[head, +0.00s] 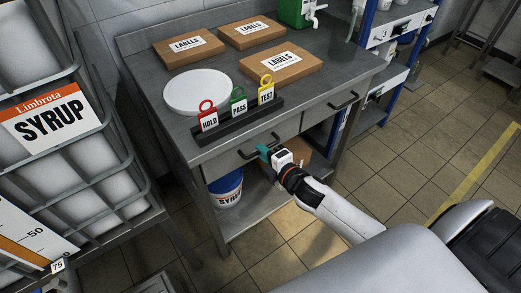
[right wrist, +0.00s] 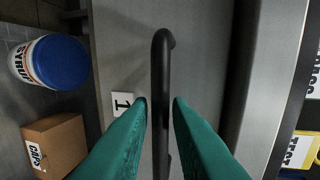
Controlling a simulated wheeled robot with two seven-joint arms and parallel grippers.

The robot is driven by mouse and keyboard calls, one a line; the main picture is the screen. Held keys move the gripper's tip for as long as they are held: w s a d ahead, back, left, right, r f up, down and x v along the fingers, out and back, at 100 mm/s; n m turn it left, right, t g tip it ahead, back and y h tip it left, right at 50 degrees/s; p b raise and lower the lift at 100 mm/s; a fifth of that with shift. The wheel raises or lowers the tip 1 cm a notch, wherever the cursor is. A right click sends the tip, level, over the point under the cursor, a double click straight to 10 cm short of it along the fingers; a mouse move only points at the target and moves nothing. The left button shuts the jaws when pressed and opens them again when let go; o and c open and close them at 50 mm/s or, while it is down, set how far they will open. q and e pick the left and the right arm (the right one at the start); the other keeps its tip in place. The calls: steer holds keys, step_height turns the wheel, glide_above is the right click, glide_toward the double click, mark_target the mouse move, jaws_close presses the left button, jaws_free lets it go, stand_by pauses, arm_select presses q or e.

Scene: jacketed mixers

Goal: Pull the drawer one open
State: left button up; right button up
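Drawer one is the left drawer of the steel table, and its grey front (head: 228,168) looks closed. Its black bar handle (head: 247,154) also runs upright through the middle of the right wrist view (right wrist: 161,75). A "1" label (right wrist: 123,104) is on the drawer front beside it. My right gripper (head: 263,151) is at this handle. In the right wrist view its teal fingers (right wrist: 160,103) stand on either side of the bar, with narrow gaps, so it is open around the handle and not clamped. My left gripper is not in view.
A second drawer handle (head: 343,101) is to the right. Above stand HOLD, PASS and TEST tags in a black rack (head: 238,128). A syrup bucket (head: 226,188) and a cardboard box (right wrist: 55,145) sit below. A syrup rack (head: 100,195) stands left; floor in front is clear.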

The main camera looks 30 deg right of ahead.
steer(key=shift+x, duration=0.75)
jaws_close()
steer(key=shift+s+f, duration=0.1)
steer(key=shift+s, duration=0.05)
